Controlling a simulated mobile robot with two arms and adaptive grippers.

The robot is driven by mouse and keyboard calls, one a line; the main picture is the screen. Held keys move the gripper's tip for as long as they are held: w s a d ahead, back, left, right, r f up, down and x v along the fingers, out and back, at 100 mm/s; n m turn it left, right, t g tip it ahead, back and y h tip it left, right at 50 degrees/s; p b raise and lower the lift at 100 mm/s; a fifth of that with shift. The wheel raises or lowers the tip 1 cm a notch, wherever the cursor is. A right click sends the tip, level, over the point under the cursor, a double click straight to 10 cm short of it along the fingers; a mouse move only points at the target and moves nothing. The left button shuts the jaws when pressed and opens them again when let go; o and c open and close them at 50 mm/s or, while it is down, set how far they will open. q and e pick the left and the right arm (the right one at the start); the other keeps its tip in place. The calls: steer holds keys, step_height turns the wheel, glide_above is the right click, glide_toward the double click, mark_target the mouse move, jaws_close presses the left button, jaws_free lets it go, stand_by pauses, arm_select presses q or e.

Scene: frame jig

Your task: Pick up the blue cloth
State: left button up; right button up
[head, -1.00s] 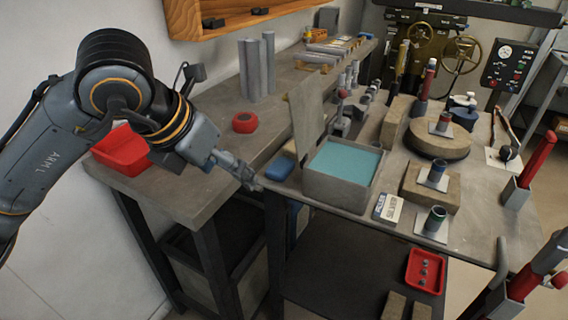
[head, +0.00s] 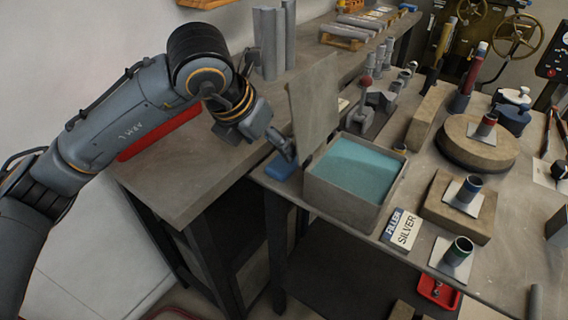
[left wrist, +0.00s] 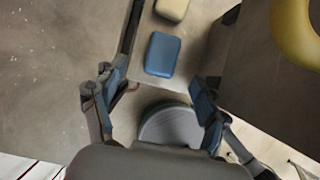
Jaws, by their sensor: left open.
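The blue cloth (head: 281,168) lies as a small folded pad at the left edge of the table, beside the grey box with teal contents. It also shows in the left wrist view (left wrist: 162,55), on a narrow grey surface ahead of the fingers. My left gripper (head: 289,152) is just above and behind the cloth in the head view, partly overlapping it. In the left wrist view the two fingers (left wrist: 155,97) are wide apart with nothing between them, and the cloth is beyond the tips. My right gripper is not in view.
The open grey box (head: 325,190) with its upright lid (head: 318,100) stands close to the right of the gripper. A red tray (head: 160,135) is partly behind my arm. A beige pad (left wrist: 172,9) lies past the cloth.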

mark_target(283, 161)
arm_select(q)
steer(key=shift+x, duration=0.95)
steer(key=shift+s+x, duration=0.1)
steer(key=shift+x, duration=1.2)
steer(key=shift+s+x, duration=0.15)
steer(key=shift+x, duration=1.2)
steer(key=shift+d, duration=0.15)
steer(key=c, duration=1)
